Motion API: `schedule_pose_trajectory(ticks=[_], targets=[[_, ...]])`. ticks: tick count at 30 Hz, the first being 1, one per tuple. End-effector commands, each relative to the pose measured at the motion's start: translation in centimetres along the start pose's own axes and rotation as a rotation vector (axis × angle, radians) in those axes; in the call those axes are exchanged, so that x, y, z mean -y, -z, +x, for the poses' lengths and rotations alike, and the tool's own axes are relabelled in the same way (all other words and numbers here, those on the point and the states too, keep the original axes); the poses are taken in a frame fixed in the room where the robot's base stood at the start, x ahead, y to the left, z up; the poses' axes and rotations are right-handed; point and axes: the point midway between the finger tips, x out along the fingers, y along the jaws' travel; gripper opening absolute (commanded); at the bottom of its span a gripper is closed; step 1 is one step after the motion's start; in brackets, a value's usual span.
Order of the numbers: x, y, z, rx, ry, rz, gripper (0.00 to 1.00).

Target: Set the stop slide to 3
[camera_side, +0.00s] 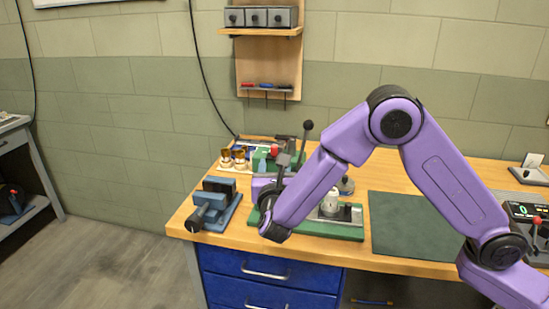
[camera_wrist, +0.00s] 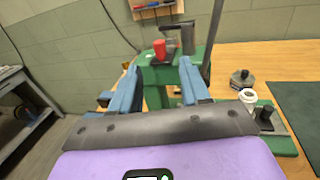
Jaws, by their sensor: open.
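My gripper (camera_wrist: 158,68) shows in the wrist view as two blue fingers, wide apart with nothing held between them. Beyond and between them stands a green bench fixture (camera_wrist: 161,70) with a red part (camera_wrist: 159,49) on top and a dark upright lever at its right. In the side view my forearm hides most of the gripper and part of the fixture; the black-knobbed lever (camera_side: 308,126) rises behind it.
A blue vise (camera_side: 214,206) stands at the bench's left front. Small brass-coloured parts (camera_side: 232,157) sit behind it. A dark green mat (camera_side: 408,226) lies clear at right, with a device with a green display (camera_side: 523,211) beyond it. Drawers hang on the wall.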

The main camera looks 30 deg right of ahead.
Motion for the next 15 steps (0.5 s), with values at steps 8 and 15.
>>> schedule_pose_trajectory(ticks=[8,15], targets=[[-0.1,0.0,-5.9,0.001,-0.003,0.0,0.46],[0.0,0.0,-8.8,0.001,-0.001,0.001,0.46]])
